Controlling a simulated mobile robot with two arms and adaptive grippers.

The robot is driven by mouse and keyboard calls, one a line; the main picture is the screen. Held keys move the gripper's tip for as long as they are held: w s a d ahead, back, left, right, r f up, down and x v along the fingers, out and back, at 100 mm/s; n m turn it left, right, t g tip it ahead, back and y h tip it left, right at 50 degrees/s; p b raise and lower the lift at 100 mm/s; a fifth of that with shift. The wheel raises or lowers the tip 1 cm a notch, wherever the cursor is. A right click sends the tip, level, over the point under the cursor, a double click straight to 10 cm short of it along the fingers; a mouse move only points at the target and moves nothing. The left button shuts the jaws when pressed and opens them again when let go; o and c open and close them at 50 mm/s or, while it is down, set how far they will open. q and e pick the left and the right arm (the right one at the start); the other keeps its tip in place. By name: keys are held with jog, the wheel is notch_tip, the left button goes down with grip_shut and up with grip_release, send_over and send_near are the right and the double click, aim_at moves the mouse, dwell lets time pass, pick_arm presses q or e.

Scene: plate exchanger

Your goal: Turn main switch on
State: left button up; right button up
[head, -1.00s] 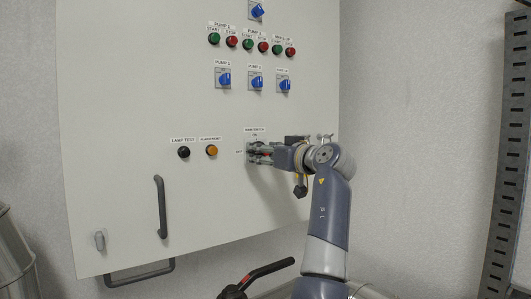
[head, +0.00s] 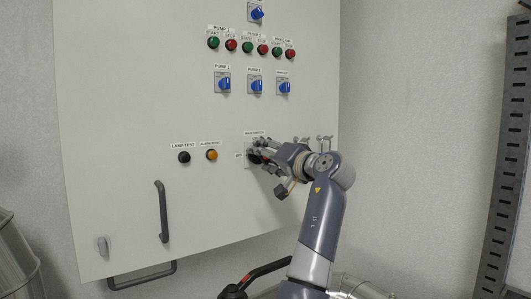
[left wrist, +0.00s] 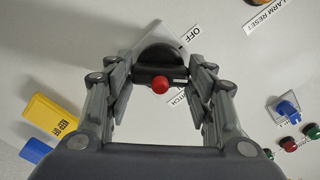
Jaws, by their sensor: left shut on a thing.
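The main switch is a black rotary knob (head: 254,157) low on the pale panel, under its label. In the left wrist view its black handle (left wrist: 151,74) has a red tip facing the camera, and an OFF label (left wrist: 187,36) sits beside it. My left gripper (head: 260,153) reaches it from the right side of the head view. In the left wrist view the fingers of my left gripper (left wrist: 165,82) are on both sides of the handle, shut on it. Part of the knob is hidden by the fingers. My right gripper is not in view.
A black lamp test button (head: 184,157) and an orange alarm reset button (head: 212,155) sit left of the switch. Blue selector knobs (head: 256,86) are above. A yellow piece printed KEEP OFF (left wrist: 50,118) is close to the fingers. A panel handle (head: 162,211) sticks out lower left.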

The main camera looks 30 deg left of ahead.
pick_arm(q)
jog(key=m+p, duration=0.2)
jog(key=m, duration=0.3)
jog(key=shift+r, duration=0.1)
jog(key=shift+m+p, duration=0.55)
jog(key=shift+m, duration=1.15)
jog(key=o, duration=1.1)
jog(key=shift+w, duration=0.1)
jog(key=shift+c, duration=0.2)
jog(key=v, duration=1.2)
jog(key=shift+f, duration=0.25)
